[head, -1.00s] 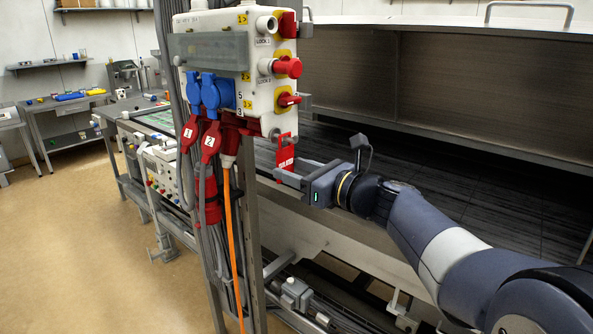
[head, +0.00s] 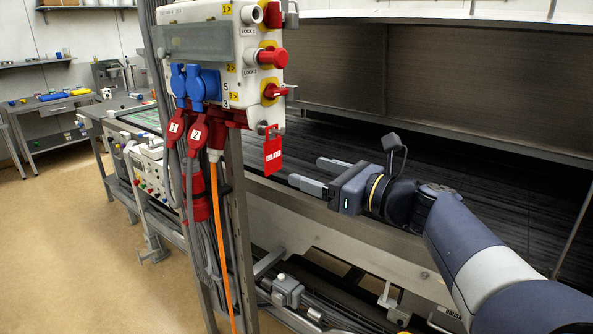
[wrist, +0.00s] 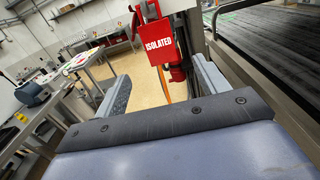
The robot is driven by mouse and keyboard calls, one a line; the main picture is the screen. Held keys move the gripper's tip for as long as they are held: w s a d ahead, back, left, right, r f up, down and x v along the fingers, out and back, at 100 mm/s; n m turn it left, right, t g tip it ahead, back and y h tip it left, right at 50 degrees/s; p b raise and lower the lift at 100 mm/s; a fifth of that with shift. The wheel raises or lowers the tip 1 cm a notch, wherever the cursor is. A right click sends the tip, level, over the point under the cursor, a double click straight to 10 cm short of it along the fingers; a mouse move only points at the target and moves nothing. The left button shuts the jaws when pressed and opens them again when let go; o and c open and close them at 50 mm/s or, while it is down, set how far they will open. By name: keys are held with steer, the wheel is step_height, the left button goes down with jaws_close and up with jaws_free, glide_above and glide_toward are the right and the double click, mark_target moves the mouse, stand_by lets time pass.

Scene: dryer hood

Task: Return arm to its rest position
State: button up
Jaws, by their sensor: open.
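My gripper (head: 314,174) is open and empty in the head view, its two grey fingers pointing left toward the control box. A red tag (head: 272,152) hangs below the lower right corner of the box, just left of the fingertips and apart from them. In the wrist view the tag (wrist: 160,45) reads "ISOLATED" and shows beyond and between the two fingers. My arm reaches in from the lower right, over the front edge of the dark conveyor bed.
The grey-white control box (head: 215,60) carries red switches, blue plugs (head: 203,84) and red plugs on a metal post. An orange cable (head: 222,240) runs down it. The dark conveyor bed (head: 480,185) lies under the hood. Open floor (head: 70,240) is at left.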

mark_target(274, 156)
steer(key=shift+v, duration=1.45)
steer(key=p+x, duration=0.1)
steer(key=x, duration=0.9)
steer(key=shift+w+a+p, duration=0.15)
steer(key=shift+a+p, duration=0.05)
steer(key=shift+p, duration=0.15)
steer(key=shift+w+r, duration=0.1)
steer(key=shift+r, duration=0.2)
steer(key=shift+s+d+r, duration=0.1)
steer(key=shift+s+d, duration=0.35)
steer(key=shift+d, duration=0.05)
steer(key=shift+a, duration=0.1)
